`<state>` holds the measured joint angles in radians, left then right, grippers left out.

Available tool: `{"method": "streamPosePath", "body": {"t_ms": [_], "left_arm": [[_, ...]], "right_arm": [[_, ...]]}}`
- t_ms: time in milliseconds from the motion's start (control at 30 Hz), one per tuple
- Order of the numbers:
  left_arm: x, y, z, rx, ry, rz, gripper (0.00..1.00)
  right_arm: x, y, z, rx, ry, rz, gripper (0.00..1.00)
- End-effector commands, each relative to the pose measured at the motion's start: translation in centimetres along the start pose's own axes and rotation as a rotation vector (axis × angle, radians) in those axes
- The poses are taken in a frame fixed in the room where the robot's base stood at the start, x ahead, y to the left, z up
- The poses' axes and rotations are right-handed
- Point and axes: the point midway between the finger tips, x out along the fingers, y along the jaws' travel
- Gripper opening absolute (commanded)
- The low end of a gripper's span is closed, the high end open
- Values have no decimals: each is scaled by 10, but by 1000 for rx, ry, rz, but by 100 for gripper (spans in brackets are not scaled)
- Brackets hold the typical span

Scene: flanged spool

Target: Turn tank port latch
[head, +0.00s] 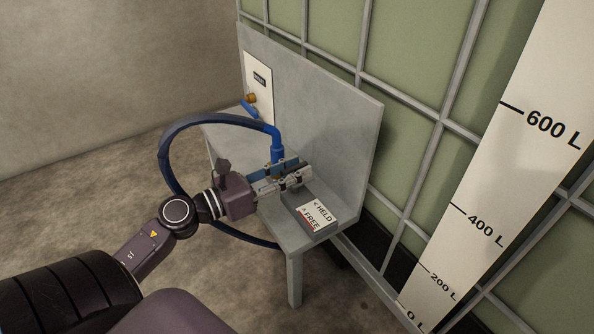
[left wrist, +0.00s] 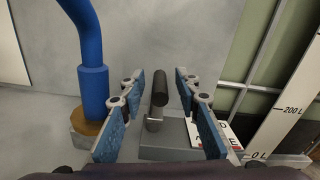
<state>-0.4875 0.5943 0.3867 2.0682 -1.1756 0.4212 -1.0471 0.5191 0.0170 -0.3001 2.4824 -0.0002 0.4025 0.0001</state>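The latch handle, a short dark cylinder (left wrist: 160,86) on a grey metal post (left wrist: 154,119), shows in the left wrist view. It stands on a grey block (left wrist: 170,140) and looks tilted slightly. My left gripper (left wrist: 160,92) is open, its blue-padded fingers on either side of the handle with a visible gap on both sides. In the head view my left gripper (head: 284,178) is over the bench and mostly hides the latch. A label reading HELD and FREE (head: 315,214) lies on the block beside it. My right gripper is not in view.
A blue hose (head: 171,150) loops to a brass fitting (left wrist: 89,124) close left of my left gripper. A grey back panel (head: 335,110) rises behind the grey bench (head: 294,241). A caged green tank (head: 419,70) with a litre scale (head: 480,190) stands at right.

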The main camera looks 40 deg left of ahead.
Motion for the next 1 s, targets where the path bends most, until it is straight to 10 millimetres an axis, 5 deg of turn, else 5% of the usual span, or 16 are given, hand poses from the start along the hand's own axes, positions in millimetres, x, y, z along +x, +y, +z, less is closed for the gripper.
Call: {"method": "streamPosePath", "body": {"t_ms": [367, 667, 1000], "left_arm": [[10, 0, 0, 1, 0, 1, 30], [9, 0, 0, 0, 1, 1, 0], [9, 0, 2, -2, -3, 16, 0]], "right_arm": [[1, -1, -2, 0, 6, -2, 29], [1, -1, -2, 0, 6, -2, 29], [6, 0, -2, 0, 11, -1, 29]]}}
